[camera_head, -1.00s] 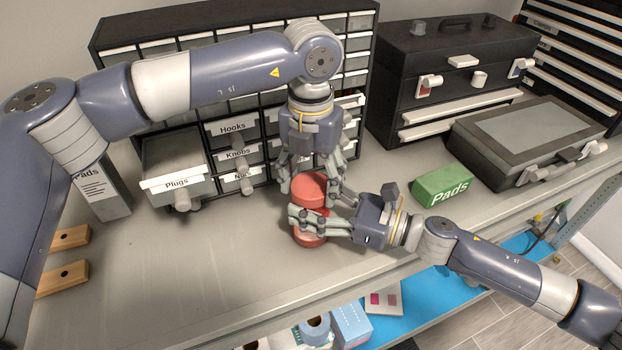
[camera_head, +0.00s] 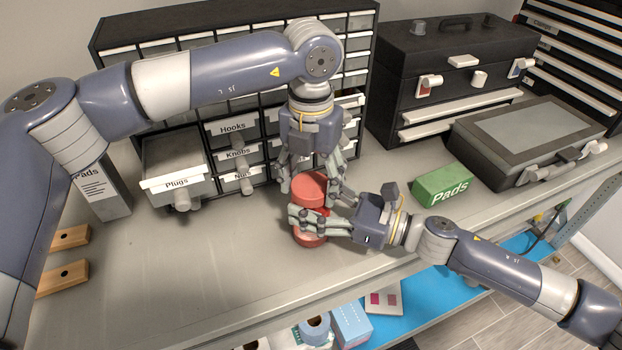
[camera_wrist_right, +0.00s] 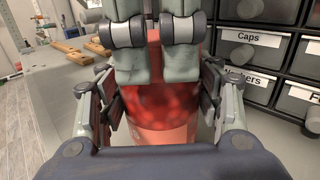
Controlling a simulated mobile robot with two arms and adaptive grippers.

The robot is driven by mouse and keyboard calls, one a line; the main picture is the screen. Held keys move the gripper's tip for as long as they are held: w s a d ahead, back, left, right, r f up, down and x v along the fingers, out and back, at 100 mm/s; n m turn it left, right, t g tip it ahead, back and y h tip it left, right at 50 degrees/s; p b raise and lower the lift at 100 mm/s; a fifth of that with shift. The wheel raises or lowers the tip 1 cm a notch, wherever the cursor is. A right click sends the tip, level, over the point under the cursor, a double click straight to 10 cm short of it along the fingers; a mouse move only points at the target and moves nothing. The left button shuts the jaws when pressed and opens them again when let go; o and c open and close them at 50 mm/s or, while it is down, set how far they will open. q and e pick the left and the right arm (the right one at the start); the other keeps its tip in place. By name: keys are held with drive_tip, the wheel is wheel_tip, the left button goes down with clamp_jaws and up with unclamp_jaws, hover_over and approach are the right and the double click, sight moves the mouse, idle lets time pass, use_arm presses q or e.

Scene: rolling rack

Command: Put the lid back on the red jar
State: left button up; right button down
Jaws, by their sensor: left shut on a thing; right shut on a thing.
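The red jar (camera_head: 309,239) stands upright on the grey shelf top, and its body also shows in the right wrist view (camera_wrist_right: 160,104). My right gripper (camera_head: 306,219) is shut on the jar's body from the right side, with a finger on each side of it. The red lid (camera_head: 309,187) is at the top of the jar. My left gripper (camera_head: 312,184) points down from above and is shut on the lid. The fingers hide the seam, so I cannot tell whether the lid is seated or turned tight.
A green Pads box (camera_head: 441,187) and a grey case (camera_head: 530,135) stand to the right.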

use_arm(q)
drive_tip(key=o, duration=1.2)
drive_tip(key=shift+c, duration=0.2)
use_arm(e)
drive_tip(key=shift+r, duration=0.15)
use_arm(q)
drive_tip(key=shift+r, duration=0.1)
drive_tip(key=shift+r, duration=2.2)
wheel_tip(320, 180, up, 2)
drive_tip(key=n, duration=0.3)
drive_tip(key=shift+w+r, duration=0.1)
drive_tip(key=shift+r, duration=0.1)
drive_tip(key=shift+r+n, duration=0.55)
drive_tip(key=shift+n, duration=0.25)
